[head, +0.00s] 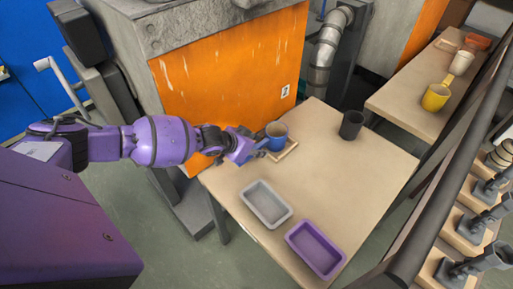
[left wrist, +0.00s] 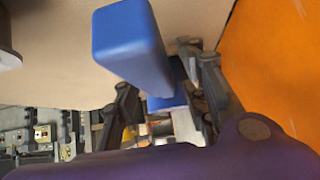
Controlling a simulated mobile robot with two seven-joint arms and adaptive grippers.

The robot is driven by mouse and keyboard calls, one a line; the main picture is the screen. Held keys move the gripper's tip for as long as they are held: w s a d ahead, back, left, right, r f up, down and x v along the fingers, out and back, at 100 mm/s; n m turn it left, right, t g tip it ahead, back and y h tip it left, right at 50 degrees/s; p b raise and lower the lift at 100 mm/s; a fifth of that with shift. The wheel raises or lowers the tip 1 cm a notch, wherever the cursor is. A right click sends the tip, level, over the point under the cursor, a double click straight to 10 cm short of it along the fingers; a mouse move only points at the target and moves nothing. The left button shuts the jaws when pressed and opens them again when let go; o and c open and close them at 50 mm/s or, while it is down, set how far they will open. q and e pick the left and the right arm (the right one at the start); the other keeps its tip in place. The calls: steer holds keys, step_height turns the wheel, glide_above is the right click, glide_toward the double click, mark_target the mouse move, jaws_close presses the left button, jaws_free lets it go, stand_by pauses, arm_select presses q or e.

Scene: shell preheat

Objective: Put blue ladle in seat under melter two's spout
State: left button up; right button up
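The blue ladle (head: 277,134) is upright at the near table's far left edge, on or just above a square wooden seat (head: 288,151). Its handle points left toward my left gripper (head: 248,149). In the left wrist view the blue ladle (left wrist: 133,45) fills the space between the fingers of the left gripper (left wrist: 158,68). The frames do not show clearly whether the fingers press on the handle. My right gripper is out of view. I cannot tell which spout belongs to melter two.
The near table (head: 335,185) also holds a dark cup (head: 351,124), a grey tray (head: 266,204) and a purple tray (head: 315,248). An orange-panelled machine (head: 225,85) stands behind my left arm. A farther table holds a yellow ladle (head: 435,98). A dark rail (head: 440,165) crosses at right.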

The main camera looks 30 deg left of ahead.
arm_select(q)
steer(key=shift+r, duration=0.1)
steer(key=shift+s+a+r, duration=0.1)
steer(key=shift+s+r, duration=0.05)
steer(key=shift+r, duration=0.1)
steer(key=p+v, duration=0.2)
steer(key=v, duration=0.8)
steer(key=shift+s+a+r, duration=0.1)
steer(key=shift+s+r, duration=0.4)
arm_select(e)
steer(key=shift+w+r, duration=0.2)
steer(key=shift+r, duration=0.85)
